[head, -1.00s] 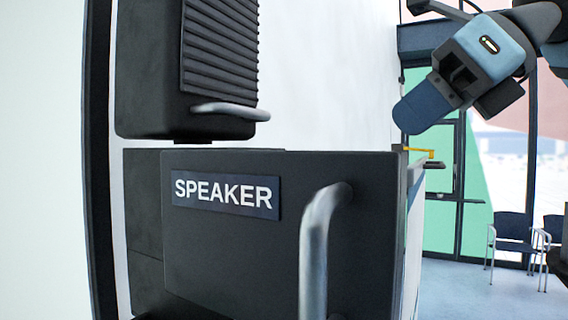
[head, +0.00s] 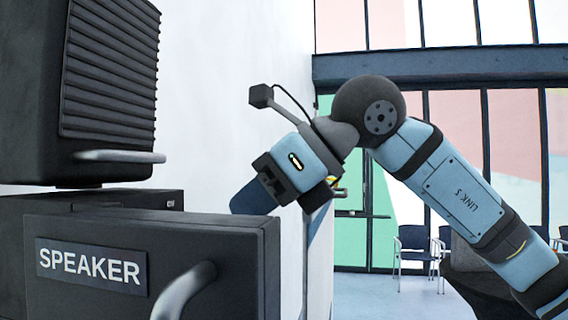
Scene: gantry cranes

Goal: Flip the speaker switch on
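A black box with a label reading SPEAKER (head: 90,266) and a curved grey handle (head: 185,290) fills the lower left of the head view. No switch on it can be made out. My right gripper (head: 255,197) hangs just behind and above the box's right end, pointing down and left. Its dark blue finger end is partly hidden behind the box's top edge. I cannot tell whether it touches anything or whether its fingers are apart. My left gripper is out of view.
A black ribbed unit (head: 110,80) with a grey bar handle (head: 118,156) stands above the box. A white wall (head: 235,60) runs behind.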

